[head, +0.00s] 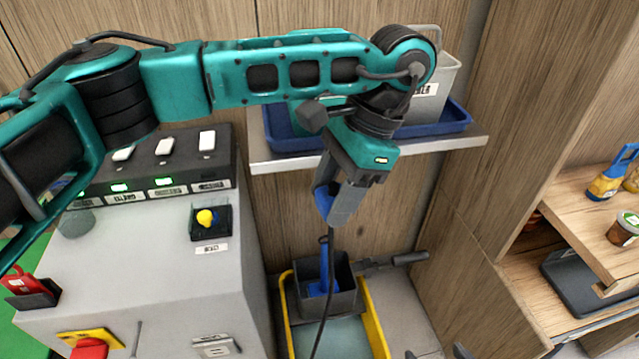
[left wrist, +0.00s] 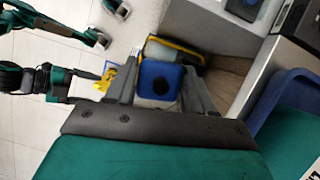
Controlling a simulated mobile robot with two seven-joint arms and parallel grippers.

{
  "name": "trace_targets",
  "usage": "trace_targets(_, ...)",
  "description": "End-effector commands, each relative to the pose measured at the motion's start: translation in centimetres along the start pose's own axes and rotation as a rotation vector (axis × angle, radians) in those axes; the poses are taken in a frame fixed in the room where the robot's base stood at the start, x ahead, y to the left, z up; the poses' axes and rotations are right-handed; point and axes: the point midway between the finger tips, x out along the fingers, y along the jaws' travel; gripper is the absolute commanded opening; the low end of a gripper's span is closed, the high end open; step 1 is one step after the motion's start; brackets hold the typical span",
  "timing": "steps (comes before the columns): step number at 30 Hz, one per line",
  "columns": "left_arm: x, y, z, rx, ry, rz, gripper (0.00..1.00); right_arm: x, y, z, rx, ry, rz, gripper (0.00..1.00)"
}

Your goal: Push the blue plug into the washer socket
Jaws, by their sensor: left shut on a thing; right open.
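My left gripper (head: 345,205) is shut on the blue plug (head: 322,200), above the floor right of the grey cabinet. A black cable hangs down from the plug. The washer socket cannot be told for sure; a black power strip (head: 219,165) with several white switches, green lights and small labels stands at the cabinet's back. My right gripper (head: 436,354) is open, only its tips showing at the bottom edge.
On the grey cabinet (head: 150,245) sits a black holder (head: 226,222) with a yellow knob. Below the plug is a yellow-rimmed bucket (head: 375,320) with a dark grey bin (head: 345,290). A shelf (head: 440,146) carries a blue tray (head: 452,118). Wooden shelves stand right.

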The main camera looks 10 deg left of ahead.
Motion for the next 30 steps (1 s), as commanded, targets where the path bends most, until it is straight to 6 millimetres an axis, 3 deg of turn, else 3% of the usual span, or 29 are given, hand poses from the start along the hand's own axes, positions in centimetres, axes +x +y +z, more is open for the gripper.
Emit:
trace_targets(14, -0.1, -0.1, 0.1, -0.002, 0.001, 0.001, 0.26, 0.0, 0.0, 0.0, 0.0, 0.0, 0.0, 0.84)
trace_targets(20, -1.4, -0.6, 2.8, -0.152, 0.003, 0.062, 0.26, 0.0, 0.0, 0.0, 0.0, 0.001, 0.0, 0.84)
trace_targets(30, -4.4, -1.2, 9.2, -0.515, 0.003, 0.212, 0.26, 0.0, 0.0, -0.1, 0.001, 0.001, 0.0, 0.84)
